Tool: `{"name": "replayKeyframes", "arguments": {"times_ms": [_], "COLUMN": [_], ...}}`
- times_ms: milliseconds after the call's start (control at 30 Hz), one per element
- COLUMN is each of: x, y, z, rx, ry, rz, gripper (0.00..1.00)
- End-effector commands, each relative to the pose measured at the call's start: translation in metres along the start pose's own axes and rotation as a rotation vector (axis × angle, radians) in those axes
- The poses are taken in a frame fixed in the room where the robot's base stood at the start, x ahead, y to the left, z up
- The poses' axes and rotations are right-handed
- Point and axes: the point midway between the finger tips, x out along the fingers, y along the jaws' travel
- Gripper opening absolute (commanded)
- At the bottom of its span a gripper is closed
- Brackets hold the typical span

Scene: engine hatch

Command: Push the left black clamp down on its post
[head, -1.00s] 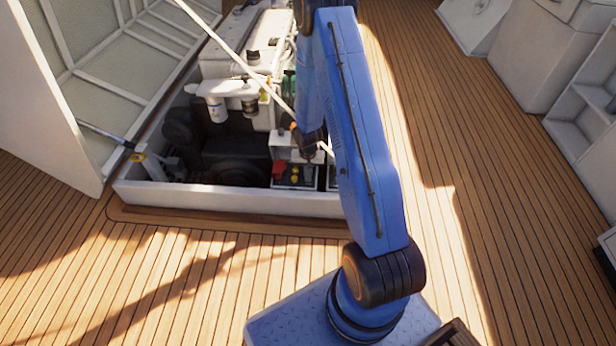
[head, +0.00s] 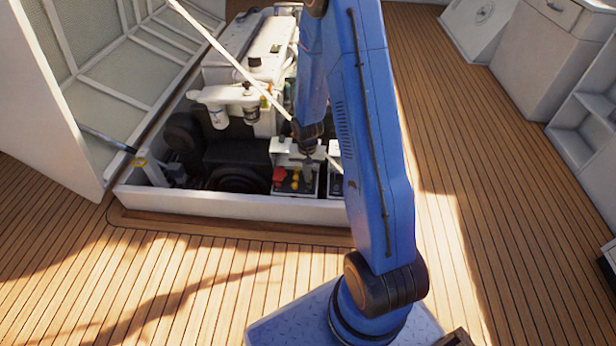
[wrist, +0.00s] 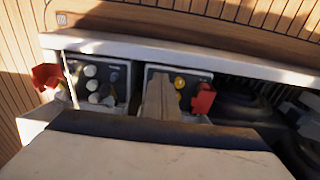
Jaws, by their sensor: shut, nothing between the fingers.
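The left battery shows in the head view, with a red clamp (head: 279,175) at its left end and yellow caps (head: 295,181) in the middle. My gripper (head: 308,178) points down at this battery's right end, in front of the wall of the engine hatch. In the wrist view this battery is on the right, with its red clamp (wrist: 203,98) and a yellow cap (wrist: 180,82). My gripper (wrist: 158,90) is shut and empty, at the battery's other end. The left black clamp is hidden by the fingers, so I cannot tell its height or whether they touch it.
The second battery (wrist: 92,82) with pale caps stands beside it, with another red clamp (wrist: 46,77). The white hatch coaming (head: 225,203) runs along the front. The white engine (head: 250,55) lies behind. A pale diagonal rod (head: 232,62) passes close to my arm.

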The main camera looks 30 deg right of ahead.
Motion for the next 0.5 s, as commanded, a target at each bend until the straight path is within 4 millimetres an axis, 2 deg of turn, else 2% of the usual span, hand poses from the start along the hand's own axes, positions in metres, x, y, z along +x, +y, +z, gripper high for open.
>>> {"name": "replayKeyframes", "arguments": {"times_ms": [200, 500], "x": [-0.015, -0.017], "y": [0.0, 0.0], "z": [0.008, 0.01], "rx": [0.0, 0.0], "ry": [0.001, 0.0], "rz": [0.0, 0.0], "gripper": [0.0, 0.0]}}
